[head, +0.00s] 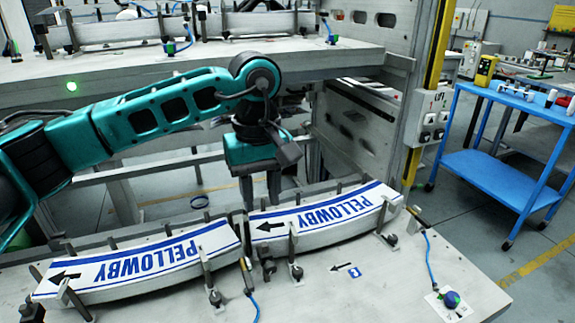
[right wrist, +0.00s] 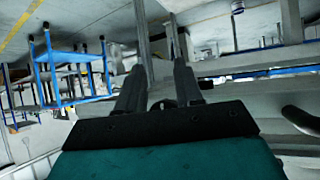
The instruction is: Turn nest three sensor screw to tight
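Two curved label nests lie on the near bench, the left one (head: 140,262) and the right one (head: 325,218), each with a white PELLOWBY label. A sensor (head: 246,272) with a blue cable stands at the right end of the left nest. Another sensor (head: 418,216) with a blue cable stands at the right end of the right nest. Their screws are too small to read, and I cannot tell which nest is three. My left gripper (head: 260,192) points down behind the gap between the nests, fingers apart and empty. My right gripper (right wrist: 158,85) is open and empty.
More nests (head: 120,32) stand on the raised shelf at the back. Clamps and posts (head: 295,262) line the near nests. A blue knob (head: 452,299) sits on a white plate at front right. A blue cart (head: 495,180) stands apart at right.

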